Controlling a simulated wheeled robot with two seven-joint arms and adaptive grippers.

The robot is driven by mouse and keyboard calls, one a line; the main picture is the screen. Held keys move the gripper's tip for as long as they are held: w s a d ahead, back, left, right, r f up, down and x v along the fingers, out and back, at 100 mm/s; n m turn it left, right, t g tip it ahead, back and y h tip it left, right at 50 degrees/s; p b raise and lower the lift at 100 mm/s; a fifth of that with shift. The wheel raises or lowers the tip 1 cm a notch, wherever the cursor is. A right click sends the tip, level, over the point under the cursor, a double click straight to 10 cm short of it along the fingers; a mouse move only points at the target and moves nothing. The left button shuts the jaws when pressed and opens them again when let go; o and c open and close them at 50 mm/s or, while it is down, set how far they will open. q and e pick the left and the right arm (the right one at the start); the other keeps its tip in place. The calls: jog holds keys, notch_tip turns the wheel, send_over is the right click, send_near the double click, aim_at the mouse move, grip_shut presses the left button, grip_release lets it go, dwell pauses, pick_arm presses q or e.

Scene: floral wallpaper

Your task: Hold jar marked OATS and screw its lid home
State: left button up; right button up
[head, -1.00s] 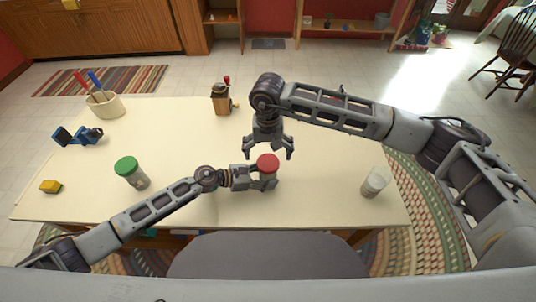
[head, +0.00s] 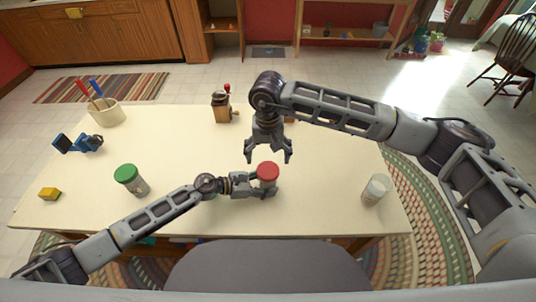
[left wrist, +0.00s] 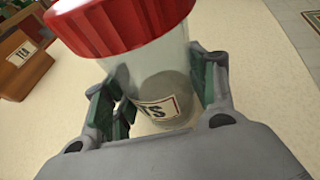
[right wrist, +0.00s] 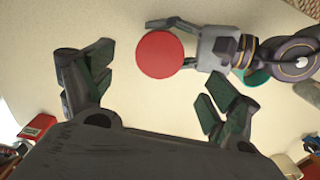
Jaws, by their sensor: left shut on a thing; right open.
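The jar with the red lid (head: 268,171) stands on the table in the head view, in front of my right gripper. In the left wrist view it is clear glass (left wrist: 165,62) with pale contents and a label (left wrist: 158,110) showing "TS", the rest hidden. The red lid (left wrist: 120,22) sits on its top; whether it is tight I cannot tell. My left gripper (head: 267,187) is shut on the jar's body below the lid. My right gripper (head: 268,157) is open and empty, pointing down beside and above the lid. In the right wrist view the lid (right wrist: 160,54) lies beyond the fingertips.
A green-lidded jar (head: 131,181) stands left, a pale-lidded jar (head: 375,189) right.

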aim_at(268, 169)
jog(key=shift+w+r, duration=0.1)
jog(key=shift+r, duration=0.6)
jog(key=shift+f, duration=0.1)
jog(key=shift+f, duration=4.25)
jog(key=shift+n, duration=2.9)
